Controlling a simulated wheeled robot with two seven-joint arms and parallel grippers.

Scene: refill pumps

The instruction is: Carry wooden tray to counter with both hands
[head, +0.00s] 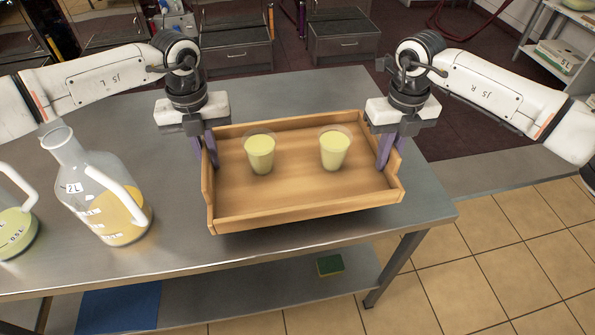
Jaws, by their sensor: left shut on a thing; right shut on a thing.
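The wooden tray (310,204) is at or just above the right part of the steel table; I cannot tell whether it touches the top. Two clear cups of pale yellow-green liquid stand upright in it, a left cup (260,153) and a right cup (334,149). My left gripper (211,150) is shut on the tray's left side wall. My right gripper (385,150) is shut on its right side wall. The fingertips are partly hidden by the tray walls.
On the steel table (290,90), a jug of orange liquid (120,215) stands left of the tray, with a jug of green liquid (14,232) at the left edge. A sponge (330,265) lies on the lower shelf. Drawer cabinets (343,45) stand behind. Tiled floor (490,265) is clear at right.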

